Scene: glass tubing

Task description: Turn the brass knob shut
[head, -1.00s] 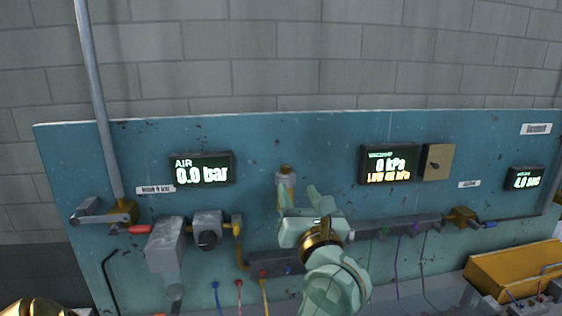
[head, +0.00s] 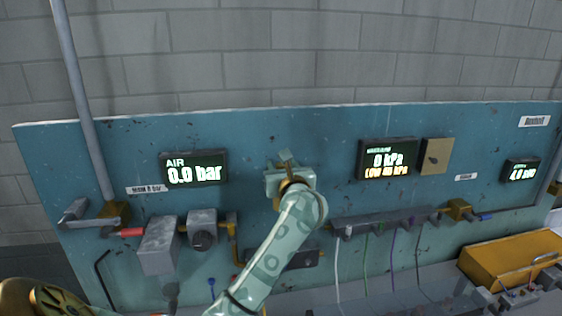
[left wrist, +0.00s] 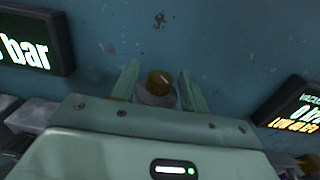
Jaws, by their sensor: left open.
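The brass knob (left wrist: 158,77) shows in the left wrist view, on top of a pale round fitting (left wrist: 155,97) on the blue panel. It lies between the two fingers of my left gripper (left wrist: 160,84). The fingers stand apart, one on each side of the knob, and a gap shows on at least the right side. In the head view my left gripper (head: 284,162) is up against the panel's middle and hides the knob. Whether a finger touches the knob I cannot tell. My right gripper is not in view.
The blue panel (head: 330,135) carries an AIR display (head: 194,168) reading 0.0 bar and a vacuum display (head: 387,158) reading 0 kPa. A lever valve (head: 112,214) and grey regulators are at left. A manifold (head: 385,224) with hoses and a yellow bin (head: 510,257) are at right.

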